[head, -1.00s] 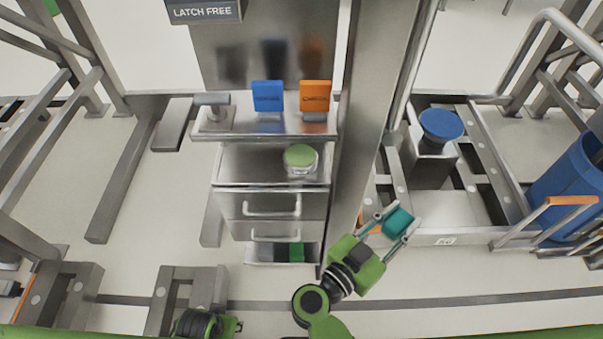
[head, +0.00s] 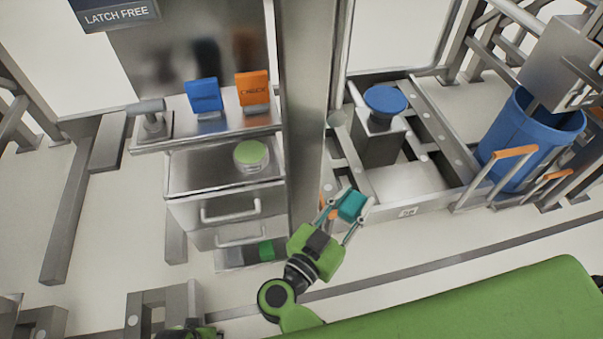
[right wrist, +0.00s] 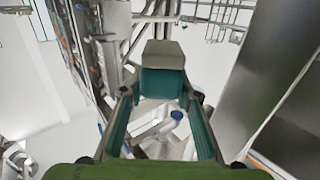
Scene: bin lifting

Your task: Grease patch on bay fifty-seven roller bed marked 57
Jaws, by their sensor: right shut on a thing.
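My right gripper (head: 349,212) is shut on a teal block (head: 351,205), held above the front of the right-hand bay. In the right wrist view the teal block (right wrist: 162,83) sits between the two fingers and has a pale grey part at its far end. The bay's metal frame (head: 432,205) carries a small label (head: 407,212) on its front rail, too blurred to read. I cannot make out a grease patch. A dark and green part of my left arm shows at the bottom edge; its fingers are hidden.
A post with a blue round top (head: 385,101) stands in the bay. A blue bin (head: 530,140) with orange-gripped handles stands at right. A steel column (head: 305,120) and a drawer cabinet (head: 228,178) with a green-lidded jar (head: 251,155) stand left of the gripper.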

